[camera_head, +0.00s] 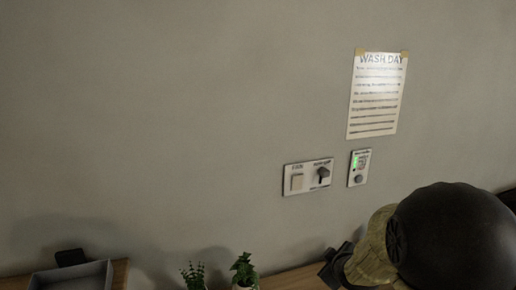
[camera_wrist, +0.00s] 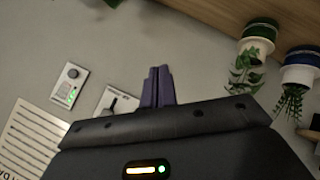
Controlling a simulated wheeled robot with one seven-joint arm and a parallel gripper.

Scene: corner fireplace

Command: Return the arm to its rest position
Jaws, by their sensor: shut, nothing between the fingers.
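My gripper (camera_wrist: 158,86) shows in the wrist view with its two dark purplish fingers pressed together and nothing between them. It points along the wall, in front of a white switch panel that it partly hides. In the head view my dark, rounded arm fills the lower right corner. The dark end of the arm (camera_head: 335,266) is low, below the wall panels and apart from them, and its fingers cannot be made out there.
A switch panel (camera_head: 308,177) and a small panel with a green light (camera_head: 359,167) are on the wall, under a "WASH DAY" sheet (camera_head: 377,95). Potted plants (camera_head: 243,270) and a grey tray (camera_head: 72,277) stand on the wooden surface (camera_head: 290,279). The left wall is bare.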

